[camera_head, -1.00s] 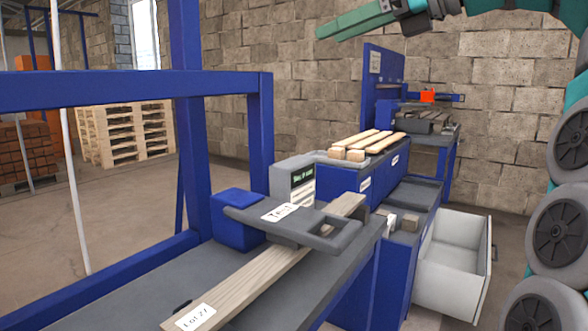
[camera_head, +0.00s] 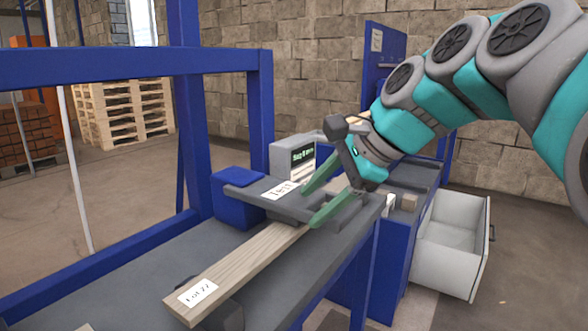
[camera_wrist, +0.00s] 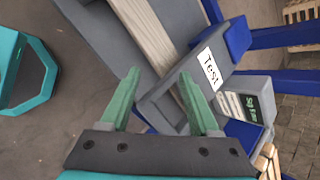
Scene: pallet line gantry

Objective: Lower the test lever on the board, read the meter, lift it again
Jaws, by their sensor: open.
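The grey meter (camera_head: 283,160) stands behind the lever with small green text, too small to read surely. It also shows in the wrist view (camera_wrist: 233,110).
A blue block (camera_head: 238,212) sits at the lever's left end. A blue frame post (camera_head: 187,120) stands at left. An open white drawer (camera_head: 435,265) juts out at right. Pallets (camera_head: 120,115) stand at the back left.

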